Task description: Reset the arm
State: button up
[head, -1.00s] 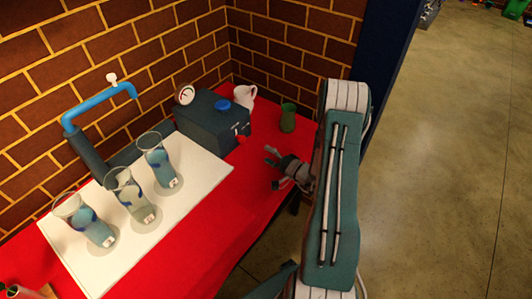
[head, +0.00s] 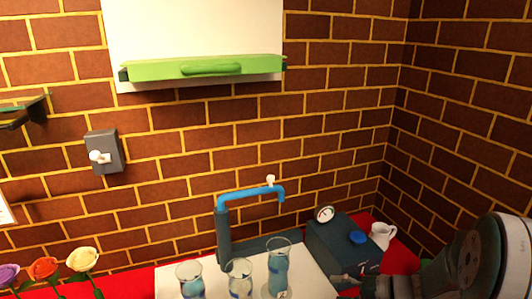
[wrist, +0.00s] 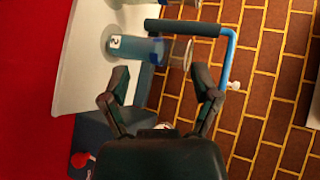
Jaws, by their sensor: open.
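My gripper (head: 348,284) is at the lower right of the head view, in front of the dark grey box, with part of my arm behind it at the right edge. In the wrist view my gripper (wrist: 160,82) is open, its two fingers spread apart with nothing between them. A glass vase with blue in it (wrist: 138,46) lies beyond the fingertips in that view, apart from them. My gripper's lower part is cut off or dark in the head view.
Three glass vases, one of them here (head: 278,262), stand on a white board (head: 318,285) by a blue tap (head: 250,193). A dark grey box with a gauge (head: 335,238) and a white jug (head: 382,235) stand right. Flowers (head: 45,268) are at left; a green-handled bar (head: 205,68) is above.

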jog(key=s+a+r+n+g+h, duration=0.45)
jog(key=s+r+h, duration=0.2)
jog(key=s, duration=0.45)
jog(key=s+d+r+t+h, duration=0.2)
jog(key=s+r+t+h, duration=0.3)
jog(key=s+r+h, duration=0.1)
jog(key=shift+s+d+r, duration=0.3)
jog(key=shift+s+r, duration=0.05)
jog(key=shift+s, duration=0.4)
